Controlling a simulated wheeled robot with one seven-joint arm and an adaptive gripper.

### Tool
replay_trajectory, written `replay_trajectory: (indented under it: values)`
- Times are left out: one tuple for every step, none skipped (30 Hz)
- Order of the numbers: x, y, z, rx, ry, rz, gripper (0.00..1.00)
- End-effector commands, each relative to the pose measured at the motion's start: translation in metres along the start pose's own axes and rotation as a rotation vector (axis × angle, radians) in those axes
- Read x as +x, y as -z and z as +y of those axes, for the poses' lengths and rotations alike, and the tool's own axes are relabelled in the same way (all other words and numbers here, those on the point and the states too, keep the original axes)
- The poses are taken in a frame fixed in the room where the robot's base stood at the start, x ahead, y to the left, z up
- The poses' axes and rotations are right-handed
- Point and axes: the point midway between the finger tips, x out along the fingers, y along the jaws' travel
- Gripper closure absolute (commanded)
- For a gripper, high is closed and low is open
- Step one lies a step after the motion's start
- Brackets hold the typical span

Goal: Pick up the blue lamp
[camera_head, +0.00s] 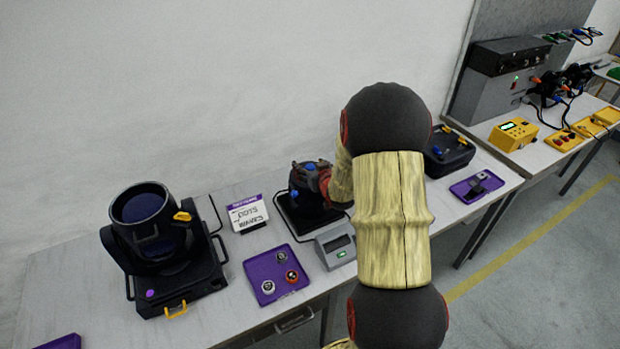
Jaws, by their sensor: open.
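My gripper (306,181) is over the black plate of a small scale on the long table, right of the sign card. It is open, seen small from above and behind, partly covered by my arm. Small blue spots show on and around it; I cannot tell whether they belong to the gripper or to a lamp. A purple tray (262,268) in front holds three small round pieces, one with a red rim (292,276); none is clearly blue. At left stands a large black stage light (150,240) with a dark blue lens, apart from my gripper.
A sign card (248,214) stands left of the scale. A grey display box (336,245) is close in front of it. Right of my arm are a black case (448,152) and a purple tray with a dark item (478,188). Yellow boxes (513,133) stand farther right. A wall closes the back.

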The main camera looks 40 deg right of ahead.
Motion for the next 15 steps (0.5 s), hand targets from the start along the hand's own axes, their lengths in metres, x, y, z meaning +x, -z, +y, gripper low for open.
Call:
replay_trajectory:
  values:
    - [0.0008,0.0001,0.0000,0.000,0.000,0.000,0.37]
    - [0.0008,0.0003,0.0000,0.000,0.000,0.000,0.37]
    - [0.0006,0.0005,0.0001,0.000,0.000,0.000,0.37]
    - [0.0005,0.0006,0.0001,0.000,0.000,0.000,0.37]
    - [0.0004,0.0006,0.0001,0.000,0.000,0.000,0.37]
    - [0.0004,0.0007,0.0001,0.000,0.000,0.001,0.37]
    - [0.0003,0.0008,0.0001,0.000,0.000,0.001,0.39]
    - [0.0003,0.0007,0.0001,0.000,0.000,0.001,0.41]
    - [0.0003,0.0008,0.0001,0.000,0.000,0.001,0.43]
    - [0.0003,0.0008,0.0001,0.000,0.000,0.001,0.45]
    - [0.0002,0.0008,0.0001,0.000,0.000,0.001,0.46]
    - [0.0002,0.0008,0.0001,0.000,0.000,0.001,0.49]
    - [0.0002,0.0008,0.0001,0.000,0.000,0.001,0.50]
    - [0.0002,0.0008,0.0001,0.000,0.000,0.001,0.52]
    - [0.0002,0.0008,0.0001,0.000,0.000,0.001,0.54]
